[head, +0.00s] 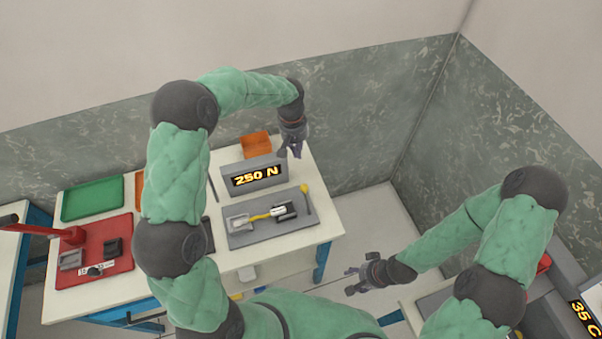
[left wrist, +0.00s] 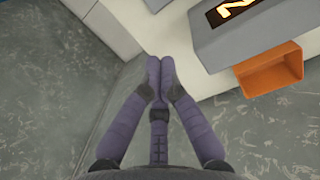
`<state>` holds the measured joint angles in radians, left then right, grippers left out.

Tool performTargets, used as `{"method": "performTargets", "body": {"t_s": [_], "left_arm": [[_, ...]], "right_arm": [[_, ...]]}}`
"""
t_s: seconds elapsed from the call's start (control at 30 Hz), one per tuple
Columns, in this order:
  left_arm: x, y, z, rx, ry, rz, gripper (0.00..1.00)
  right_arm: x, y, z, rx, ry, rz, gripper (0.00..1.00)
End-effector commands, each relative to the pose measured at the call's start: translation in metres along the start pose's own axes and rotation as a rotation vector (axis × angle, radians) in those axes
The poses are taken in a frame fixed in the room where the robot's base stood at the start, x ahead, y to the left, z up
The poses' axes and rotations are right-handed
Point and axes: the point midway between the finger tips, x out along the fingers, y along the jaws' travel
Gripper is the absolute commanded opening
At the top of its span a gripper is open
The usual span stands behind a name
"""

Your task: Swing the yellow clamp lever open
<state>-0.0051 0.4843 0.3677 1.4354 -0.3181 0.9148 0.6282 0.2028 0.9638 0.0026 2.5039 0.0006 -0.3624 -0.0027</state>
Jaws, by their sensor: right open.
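A grey plate (head: 240,240) lies on the white bench. On it is a small dark-and-silver fixture (head: 283,211) with a yellow bar (head: 260,216) running left from it. A yellow lever with a round knob (head: 304,188) stands at the plate's right end. Which yellow part is the clamp lever is too small to tell. My left gripper (head: 290,151) is above the bench's back edge, behind and right of the plate, touching neither yellow part. In the left wrist view its fingers (left wrist: 160,62) converge with nothing between them. My right gripper (head: 352,280) is open and empty, beyond the bench's front right corner.
A grey block with a "250 N" display (head: 254,163) stands behind the plate. An orange bin (head: 255,145) is behind it and shows in the left wrist view (left wrist: 270,73). A red mat (head: 120,267) and green tray (head: 93,200) lie left. Floor right of the bench is clear.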

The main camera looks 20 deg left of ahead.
Motion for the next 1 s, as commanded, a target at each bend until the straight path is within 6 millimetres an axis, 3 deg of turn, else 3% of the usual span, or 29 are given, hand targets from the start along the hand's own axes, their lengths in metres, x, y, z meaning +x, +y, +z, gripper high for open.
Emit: {"method": "performTargets", "body": {"t_s": [0.17, 0.7, 1.0], "left_arm": [[0.012, -0.001, 0.001, -0.001, -0.003, -0.001, 0.0], [0.103, -0.001, 0.001, 0.0, -0.003, -0.001, 0.0], [0.089, 0.0, 0.031, 0.001, 0.0, 0.001, 0.0]], "right_arm": [[0.002, 0.001, -0.001, 0.0, 0.001, 0.0, 0.54], [0.014, 0.005, -0.001, 0.0, 0.001, 0.0, 0.54], [0.013, 0.005, -0.001, 0.0, 0.001, 0.0, 0.54]]}}
